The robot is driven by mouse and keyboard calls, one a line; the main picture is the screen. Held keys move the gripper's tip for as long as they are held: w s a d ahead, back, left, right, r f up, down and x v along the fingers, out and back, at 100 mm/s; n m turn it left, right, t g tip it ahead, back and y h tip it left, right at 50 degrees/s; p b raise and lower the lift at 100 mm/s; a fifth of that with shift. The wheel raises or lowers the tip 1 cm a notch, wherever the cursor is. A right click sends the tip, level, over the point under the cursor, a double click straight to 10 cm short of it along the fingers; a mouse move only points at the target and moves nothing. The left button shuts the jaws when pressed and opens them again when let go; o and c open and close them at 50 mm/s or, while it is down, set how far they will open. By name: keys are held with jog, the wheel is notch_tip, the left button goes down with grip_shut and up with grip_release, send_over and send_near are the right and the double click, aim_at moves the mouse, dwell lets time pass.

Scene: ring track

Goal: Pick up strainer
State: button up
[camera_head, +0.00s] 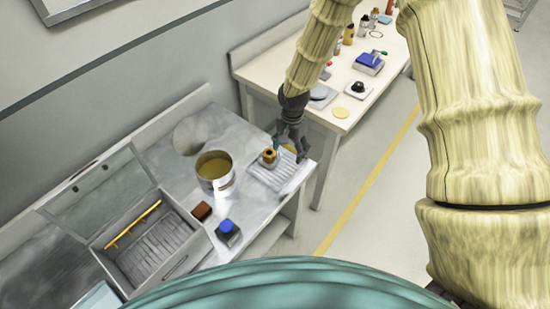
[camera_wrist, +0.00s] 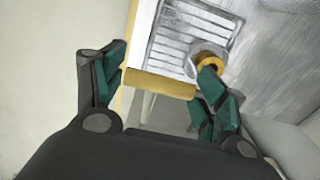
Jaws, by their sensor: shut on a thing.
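My gripper (camera_head: 291,143) is over the right end of the grey metal bench. In the wrist view my gripper (camera_wrist: 158,85) has its green-padded fingers shut on a tan thing, which I take to be the strainer (camera_wrist: 158,84). It shows there as a narrow band spanning the fingers, apparently a flat piece seen edge-on. In the head view a bit of its tan face (camera_head: 289,148) shows by the fingertips, mostly hidden. It looks held above the bench's edge; the exact height cannot be told.
Close by, a brass fitting (camera_head: 268,156) stands on a ribbed grey drainer (camera_head: 282,176). A steel pot (camera_head: 215,185), a brown block (camera_head: 202,211), a blue-topped item (camera_head: 226,228) and an open-lidded box (camera_head: 117,271) lie left. A white table (camera_head: 362,102) stands behind, past a gap.

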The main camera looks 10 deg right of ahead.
jog(key=shift+r, duration=0.1)
jog(key=shift+w+r+b, duration=0.1)
jog(key=shift+r+b, duration=0.85)
jog(key=shift+r, duration=0.6)
jog(key=s+a+r+b, duration=0.25)
jog(key=s+b, duration=0.25)
jog(key=s, duration=0.9)
jog(key=w+a+r+p, duration=0.4)
jog(key=a+r+p, duration=0.2)
jog(key=a, duration=0.3)
jog(key=w+a+r+p, duration=0.4)
jog(key=a+r+p, duration=0.15)
jog(key=a, duration=0.35)
notch_tip(320, 180, down, 17)
jog(key=b, duration=0.9)
jog(key=shift+w+d+f+b, duration=0.15)
jog(key=shift+w+d+b, duration=0.15)
jog(key=shift+b, duration=0.1)
dwell(0.7)
